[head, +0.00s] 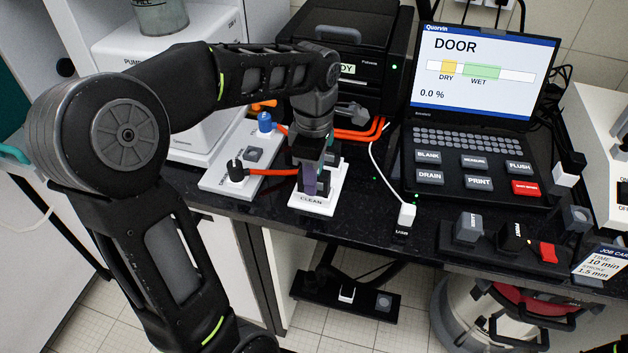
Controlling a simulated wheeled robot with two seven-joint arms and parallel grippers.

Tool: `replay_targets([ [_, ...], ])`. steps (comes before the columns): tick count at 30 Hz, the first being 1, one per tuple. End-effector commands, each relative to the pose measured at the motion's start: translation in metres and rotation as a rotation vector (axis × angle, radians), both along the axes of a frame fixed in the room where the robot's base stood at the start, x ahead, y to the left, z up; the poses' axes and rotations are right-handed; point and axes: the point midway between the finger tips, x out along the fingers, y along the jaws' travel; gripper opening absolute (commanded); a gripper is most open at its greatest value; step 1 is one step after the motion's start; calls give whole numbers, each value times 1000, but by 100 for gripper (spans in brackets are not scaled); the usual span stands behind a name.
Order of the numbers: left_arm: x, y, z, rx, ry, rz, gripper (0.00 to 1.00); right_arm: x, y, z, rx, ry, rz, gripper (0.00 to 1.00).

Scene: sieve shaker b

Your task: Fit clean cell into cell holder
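My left gripper (309,176) reaches down from above onto the white stand (311,205) marked CLEAN, at the middle of the counter. Its fingers are around or right beside something dark and purplish on that stand; the clean cell cannot be clearly told apart from the fingers. Whether the fingers are closed on it is hidden by the wrist and the small size. No cell holder can be clearly made out; my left arm covers part of the black instrument (352,40) behind. My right gripper does not show.
A white plate with a blue knob (265,121) and a black knob (236,171) lies left of the stand. Orange tubes (362,132) run behind the gripper. A laptop (468,128) showing DOOR stands right. A white cable with a block (407,213) crosses the counter.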

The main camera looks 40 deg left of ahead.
Motion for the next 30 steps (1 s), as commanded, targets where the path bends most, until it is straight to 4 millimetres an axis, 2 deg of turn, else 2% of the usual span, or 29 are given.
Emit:
replay_targets([
  [2,0,0,0,0,0,0,27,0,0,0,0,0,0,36],
  [12,0,0,0,0,0,0,0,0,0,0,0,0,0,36],
  [30,0,0,2,1,-2,0,0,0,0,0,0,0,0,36],
])
